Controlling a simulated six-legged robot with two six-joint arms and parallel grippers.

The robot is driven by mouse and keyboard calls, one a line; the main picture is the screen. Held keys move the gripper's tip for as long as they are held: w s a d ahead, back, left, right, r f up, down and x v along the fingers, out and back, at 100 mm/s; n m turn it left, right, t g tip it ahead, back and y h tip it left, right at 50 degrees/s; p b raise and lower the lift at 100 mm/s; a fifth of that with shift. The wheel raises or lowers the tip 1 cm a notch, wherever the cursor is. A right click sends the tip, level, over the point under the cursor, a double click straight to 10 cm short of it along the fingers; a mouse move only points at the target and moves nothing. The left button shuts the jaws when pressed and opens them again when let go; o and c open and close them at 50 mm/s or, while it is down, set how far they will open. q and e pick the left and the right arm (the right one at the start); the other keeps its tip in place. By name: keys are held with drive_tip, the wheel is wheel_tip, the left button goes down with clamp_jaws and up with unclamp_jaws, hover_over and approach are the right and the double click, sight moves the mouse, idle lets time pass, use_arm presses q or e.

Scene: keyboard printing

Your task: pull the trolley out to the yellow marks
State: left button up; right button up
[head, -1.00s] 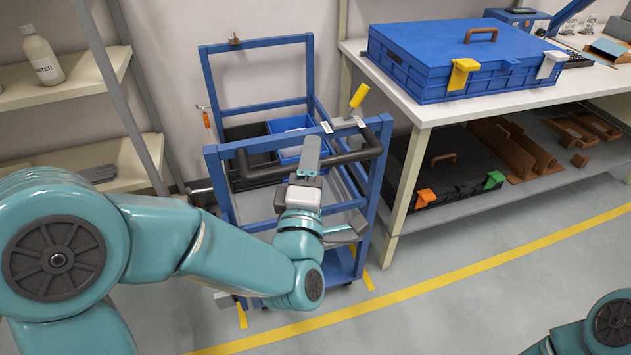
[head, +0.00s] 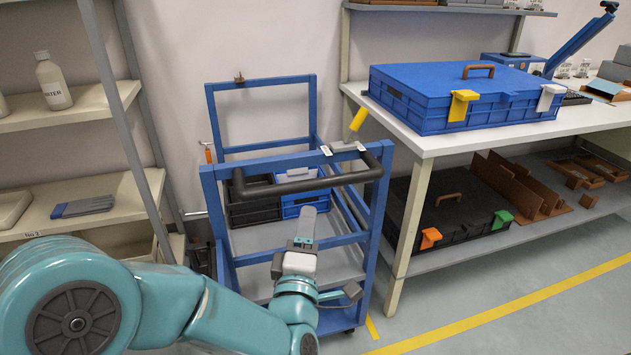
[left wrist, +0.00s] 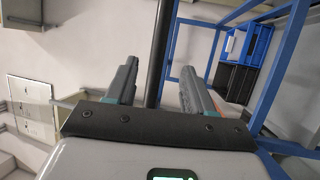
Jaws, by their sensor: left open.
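The blue-framed trolley (head: 210,185) stands between the shelf and the bench, with a black handle bar (head: 255,188) across its near side. My left gripper (head: 303,228) is open and appears just below the handle bar in the head view, apart from it. In the left wrist view, the dark bar (left wrist: 162,45) shows between the open fingers of my left gripper (left wrist: 160,88); I cannot tell how deep it lies. A short yellow mark (head: 371,327) shows on the floor by the trolley's near right wheel. My right gripper is out of view.
A bench (head: 425,143) with a blue case (head: 430,115) stands close on the right. A shelf (head: 100,105) stands on the left. Blue and black crates (head: 300,203) sit in the trolley. Floor with a long yellow line (head: 480,328) is open at front right.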

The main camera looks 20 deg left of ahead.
use_arm(q)
drive_tip(key=p+x, duration=0.1)
drive_tip(key=x, duration=1.2)
drive_tip(key=shift+w, duration=0.25)
drive_tip(key=shift+a+r, duration=0.1)
drive_tip(key=shift+r, duration=0.05)
clamp_jaws()
